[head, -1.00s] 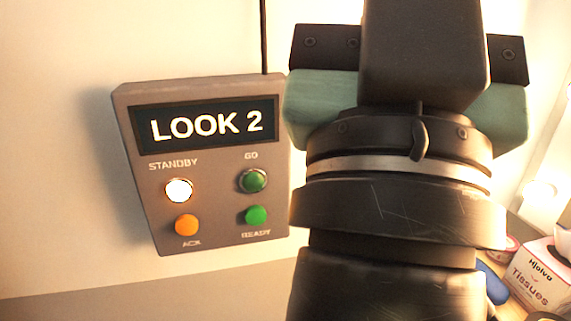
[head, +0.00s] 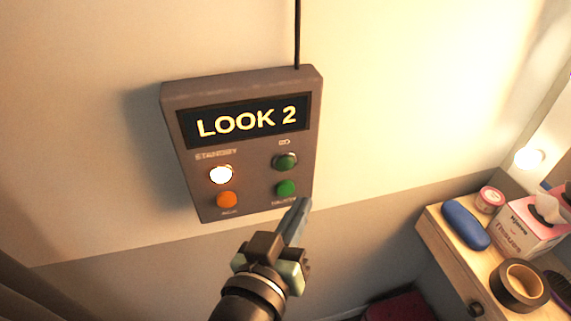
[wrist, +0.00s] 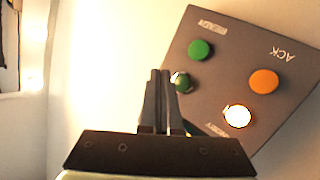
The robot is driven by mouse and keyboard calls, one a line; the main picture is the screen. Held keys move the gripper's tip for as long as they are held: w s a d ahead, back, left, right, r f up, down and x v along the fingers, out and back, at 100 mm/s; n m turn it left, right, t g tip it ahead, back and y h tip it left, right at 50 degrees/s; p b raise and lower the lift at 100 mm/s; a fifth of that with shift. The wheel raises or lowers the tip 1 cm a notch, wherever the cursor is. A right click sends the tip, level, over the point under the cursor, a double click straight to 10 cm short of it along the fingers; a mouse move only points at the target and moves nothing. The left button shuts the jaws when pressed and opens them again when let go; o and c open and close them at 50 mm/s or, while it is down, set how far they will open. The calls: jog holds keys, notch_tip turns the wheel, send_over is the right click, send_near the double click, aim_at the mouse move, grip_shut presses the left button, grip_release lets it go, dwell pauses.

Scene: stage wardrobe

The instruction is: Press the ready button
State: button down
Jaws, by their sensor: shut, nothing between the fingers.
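The grey-brown wall panel shows "LOOK 2" on its display (head: 247,121). The green ready button (head: 286,188) is the lower right of its controls. It also shows in the wrist view (wrist: 201,50), where the panel appears upside down. My gripper (head: 302,203) is shut and empty, with its fingertips by the panel's lower right corner, just below and right of the ready button. In the wrist view, the fingertips (wrist: 159,73) appear left of the ready button. I cannot tell whether they touch the panel.
The standby lamp (head: 221,174) is lit white. The orange ACK button (head: 227,200) and dark green GO lamp (head: 286,161) are close by. A cable (head: 297,35) runs up from the panel. At right, a wooden counter (head: 440,245) holds a tissue box (head: 528,229) and tape roll (head: 520,284).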

jog(key=s+f+g+h+p, duration=0.1)
jog(key=s+f+g, duration=0.1)
jog(key=s+f, duration=0.2)
jog(key=shift+d+f, duration=0.3)
jog(key=shift+d, duration=0.1)
jog(key=shift+p, duration=0.3)
send_near(293, 190)
jog(key=shift+s+d+x, duration=0.1)
jog(key=shift+d+x, duration=0.05)
jog(key=shift+x, duration=0.75)
jog(key=shift+s+d+x, duration=0.1)
jog(key=shift+d+x, duration=0.05)
jog(key=shift+x, duration=0.7)
jog(key=shift+s+d+x, duration=0.1)
jog(key=shift+d+x, duration=0.1)
jog(key=shift+x, duration=0.7)
jog(key=shift+f, duration=0.15)
jog(key=shift+w+a, duration=0.2)
jog(key=shift+w, duration=0.2)
jog(key=shift+w+a+b, duration=0.1)
jog(key=shift+w+b, duration=0.2)
jog(key=shift+w, duration=0.1)
jog(key=shift+s, duration=0.15)
jog(key=shift+s+d, duration=0.25)
jog(key=shift+s, duration=0.4)
